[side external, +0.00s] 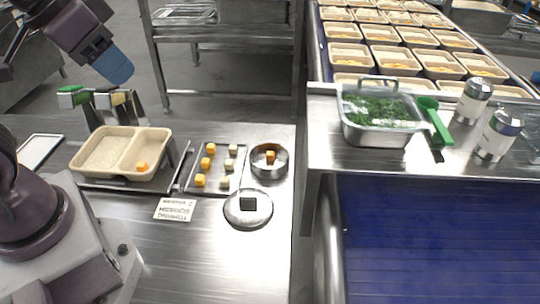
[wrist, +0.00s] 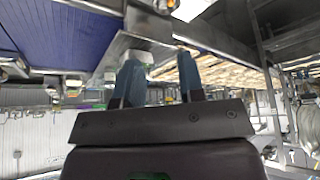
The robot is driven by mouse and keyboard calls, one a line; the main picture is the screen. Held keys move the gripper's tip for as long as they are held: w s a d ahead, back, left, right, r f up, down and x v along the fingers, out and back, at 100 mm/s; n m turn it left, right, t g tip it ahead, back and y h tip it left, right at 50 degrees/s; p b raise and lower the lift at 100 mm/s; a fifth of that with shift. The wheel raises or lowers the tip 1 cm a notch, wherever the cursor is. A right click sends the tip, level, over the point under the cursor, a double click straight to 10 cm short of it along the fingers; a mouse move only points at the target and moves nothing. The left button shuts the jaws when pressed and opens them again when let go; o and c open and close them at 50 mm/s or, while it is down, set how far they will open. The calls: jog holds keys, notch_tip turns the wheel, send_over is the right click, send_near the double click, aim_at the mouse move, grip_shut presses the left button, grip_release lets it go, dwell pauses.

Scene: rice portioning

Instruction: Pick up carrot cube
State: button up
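Orange carrot cubes sit in the left column of a small metal tray (side external: 193,186): a far one (side external: 211,148), a middle one (side external: 205,162) and a near one (side external: 200,180). Another orange cube (side external: 142,167) lies in the right compartment of the beige two-part container (side external: 124,178). One more orange cube (side external: 270,155) shows in the round metal dish (side external: 284,172). My gripper (side external: 117,68) is raised at the upper left, well above and away from the cubes. In the wrist view its two blue fingers (wrist: 161,85) are apart with nothing between them. No cube is discernible in the wrist view.
Pale cubes (side external: 228,164) fill the tray's right column. A round metal lid (side external: 248,211) with a black knob and a label card (side external: 175,209) lie in front. Green- and beige-topped utensils (side external: 110,98) stand behind the container. A pan of greens (side external: 381,125) stands right. The front table is clear.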

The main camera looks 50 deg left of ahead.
notch_tip(320, 180, down, 2)
jog(key=w+g, duration=0.1)
jog(key=n+g, duration=0.5)
jog(key=n, duration=0.4)
send_over(270, 155)
notch_tip(270, 155, down, 20)
notch_tip(270, 155, down, 12)
jog(key=shift+f, duration=0.2)
grip_shut()
